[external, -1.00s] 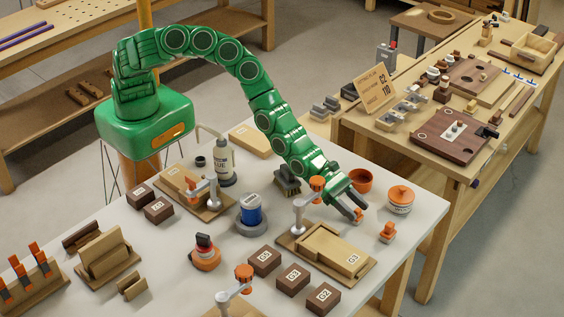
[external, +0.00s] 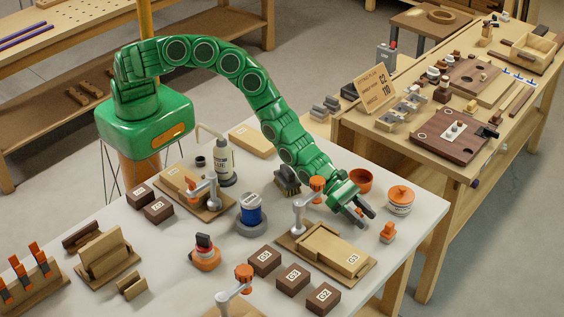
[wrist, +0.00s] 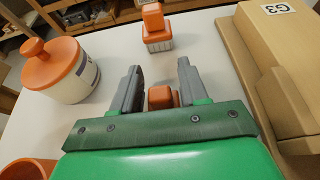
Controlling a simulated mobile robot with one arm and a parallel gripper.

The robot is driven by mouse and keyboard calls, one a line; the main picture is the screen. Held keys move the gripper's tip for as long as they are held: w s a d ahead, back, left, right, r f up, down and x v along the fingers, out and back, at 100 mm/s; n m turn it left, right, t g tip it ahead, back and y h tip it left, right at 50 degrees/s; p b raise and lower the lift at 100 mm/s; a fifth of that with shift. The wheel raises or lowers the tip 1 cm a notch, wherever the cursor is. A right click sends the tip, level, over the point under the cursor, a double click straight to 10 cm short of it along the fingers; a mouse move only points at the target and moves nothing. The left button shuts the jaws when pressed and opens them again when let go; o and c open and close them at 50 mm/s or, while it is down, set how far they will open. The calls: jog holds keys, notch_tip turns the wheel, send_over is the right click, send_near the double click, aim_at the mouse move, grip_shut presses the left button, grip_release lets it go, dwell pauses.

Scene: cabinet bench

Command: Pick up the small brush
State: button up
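A small brush (external: 387,233) with an orange handle and a pale lower part stands on the white table near its right edge. It also shows in the wrist view (wrist: 157,30), upright and just beyond my fingertips. My gripper (external: 366,217) is low over the table, left of the brush and apart from it. In the wrist view its two grey fingers (wrist: 160,75) are spread, with no brush between them. A small orange piece (wrist: 162,97) shows between the finger bases; I cannot tell what it belongs to.
A white jar with an orange lid (external: 400,199) and an orange cup (external: 361,180) stand behind my gripper. A wooden box marked G3 (external: 345,256) and an orange-knobbed clamp (external: 303,210) lie close on the left. A dark brush (external: 288,181) stands farther back.

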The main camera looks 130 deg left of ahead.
jog(key=c, duration=0.6)
jog(key=shift+o, duration=0.2)
notch_tip(320, 180, up, 18)
dwell(0.6)
